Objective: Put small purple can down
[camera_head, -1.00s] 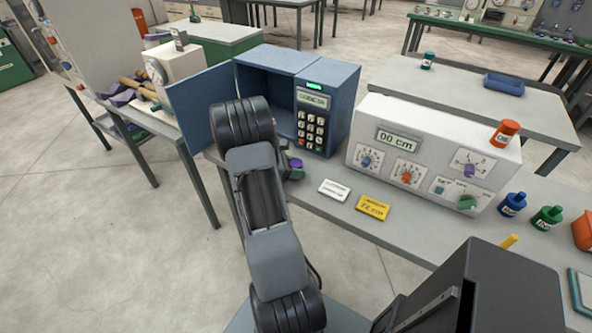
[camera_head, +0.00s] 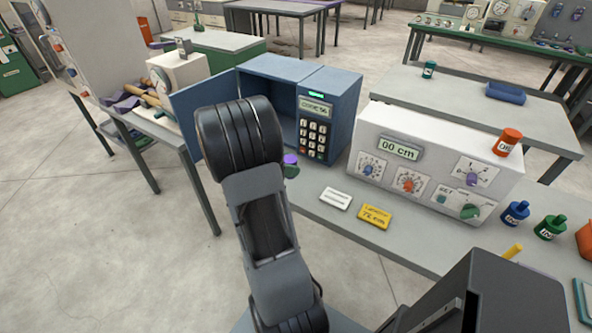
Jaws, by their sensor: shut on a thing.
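A small purple-topped thing (camera_head: 290,159) with a dark green lower part shows just right of my arm's end, at the left edge of the bench (camera_head: 315,214). It may be the small purple can, but it is small and partly covered by my arm. My arm's thick black joint blocks the view of my gripper. I cannot see the fingers or whether the purple-topped thing touches the bench.
A blue cabinet (camera_head: 336,102) with a keypad stands behind, its door (camera_head: 197,125) swung open. A white card (camera_head: 336,198) and a yellow card (camera_head: 375,215) lie in front.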

